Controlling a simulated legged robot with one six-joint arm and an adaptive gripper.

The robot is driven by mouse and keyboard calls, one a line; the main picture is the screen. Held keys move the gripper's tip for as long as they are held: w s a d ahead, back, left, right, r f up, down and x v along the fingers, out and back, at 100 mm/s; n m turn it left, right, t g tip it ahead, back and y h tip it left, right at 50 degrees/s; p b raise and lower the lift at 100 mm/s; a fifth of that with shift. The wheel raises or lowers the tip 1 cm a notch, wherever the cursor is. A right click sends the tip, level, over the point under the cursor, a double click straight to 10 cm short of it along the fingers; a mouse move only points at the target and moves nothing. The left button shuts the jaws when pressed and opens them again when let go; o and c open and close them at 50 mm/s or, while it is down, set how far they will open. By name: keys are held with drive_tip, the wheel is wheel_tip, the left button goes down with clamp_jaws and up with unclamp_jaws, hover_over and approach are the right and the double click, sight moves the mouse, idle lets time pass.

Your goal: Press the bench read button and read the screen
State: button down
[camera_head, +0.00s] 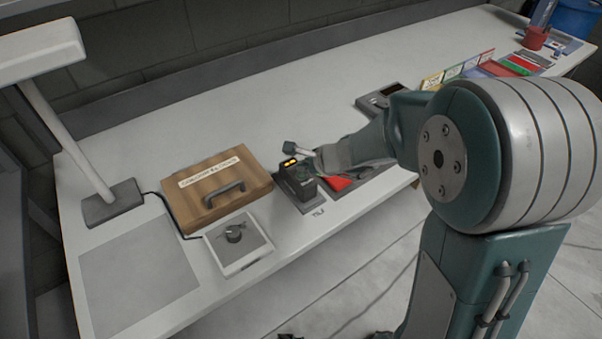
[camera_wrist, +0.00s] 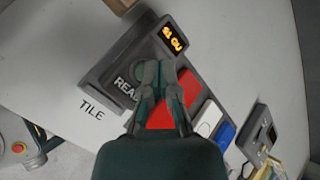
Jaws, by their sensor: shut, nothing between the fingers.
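The bench reader (camera_head: 296,182) is a dark box on the white bench, labelled TILE in front. Its small screen (camera_head: 289,162) is lit with amber characters. The screen also shows in the wrist view (camera_wrist: 174,38), tilted, and I cannot read it surely.
A red tile (camera_head: 338,183) lies right of the reader; white and blue tiles (camera_wrist: 223,134) show beside it. A lamp (camera_head: 75,140) stands far left.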

sight(303, 175)
drive_tip(key=shift+r, duration=0.15)
drive_tip(key=shift+r, duration=2.45)
drive_tip(key=shift+s+r, duration=0.25)
drive_tip(key=shift+r, duration=0.05)
drive_tip(key=s+d+r+n+h, duration=0.2)
drive_tip(key=s+d+r+n, duration=0.1)
drive_tip(key=s+n, duration=0.3)
drive_tip(key=s+d+r+n+h, duration=0.2)
drive_tip(key=s+d+n, duration=0.4)
drive_tip(key=s, duration=0.4)
drive_tip(key=s+d+r+n+h, duration=0.2)
drive_tip(key=s+d+n, duration=0.3)
drive_tip(key=s, duration=0.3)
drive_tip(key=shift+s+r+n+g+h, duration=0.3)
drive_tip(key=shift+s+r+n+g, duration=0.1)
drive_tip(key=shift+r, duration=0.45)
